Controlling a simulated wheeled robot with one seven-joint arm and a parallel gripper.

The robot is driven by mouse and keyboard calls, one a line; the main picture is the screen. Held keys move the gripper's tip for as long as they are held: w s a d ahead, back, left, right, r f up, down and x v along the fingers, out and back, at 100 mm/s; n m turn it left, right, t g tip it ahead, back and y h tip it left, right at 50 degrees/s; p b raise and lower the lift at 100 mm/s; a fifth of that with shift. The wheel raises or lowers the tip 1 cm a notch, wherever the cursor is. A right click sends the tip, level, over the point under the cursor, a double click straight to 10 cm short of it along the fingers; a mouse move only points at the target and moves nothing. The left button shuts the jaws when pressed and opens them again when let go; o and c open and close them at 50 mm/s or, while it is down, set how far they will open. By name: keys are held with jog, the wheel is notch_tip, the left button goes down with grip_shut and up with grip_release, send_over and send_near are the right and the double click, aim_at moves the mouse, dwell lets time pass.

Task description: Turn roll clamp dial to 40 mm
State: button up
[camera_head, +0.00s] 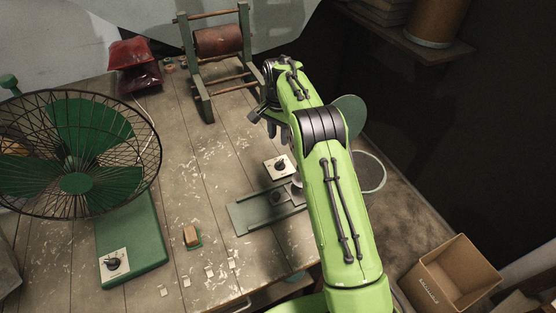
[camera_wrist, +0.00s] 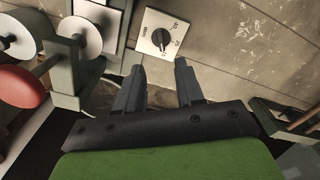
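A white square dial plate with a black round knob (camera_head: 281,166) lies on the wooden table, left of my arm. In the wrist view the dial knob (camera_wrist: 161,38) is just beyond the fingertips, and the plate's printed marks are too small to read surely. My gripper (camera_wrist: 160,68) is open and empty, its two dark fingers apart with the dial beyond the gap. In the head view my gripper (camera_head: 268,126) is above the table, beyond the dial in the picture. The fingers do not appear to touch the knob.
A grey-green metal fixture (camera_head: 245,215) lies near the dial, partly hidden by my arm. Discs and a red roll (camera_wrist: 22,88) are at left in the wrist view. A caged fan (camera_head: 75,150), whose base has another dial (camera_head: 113,264), and a roller stand (camera_head: 205,100) are on the table.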

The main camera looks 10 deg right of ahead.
aim_at(279, 162)
notch_tip(279, 162, down, 12)
jog(key=shift+w+f+b, duration=0.1)
jog(key=shift+b, duration=1.05)
grip_shut()
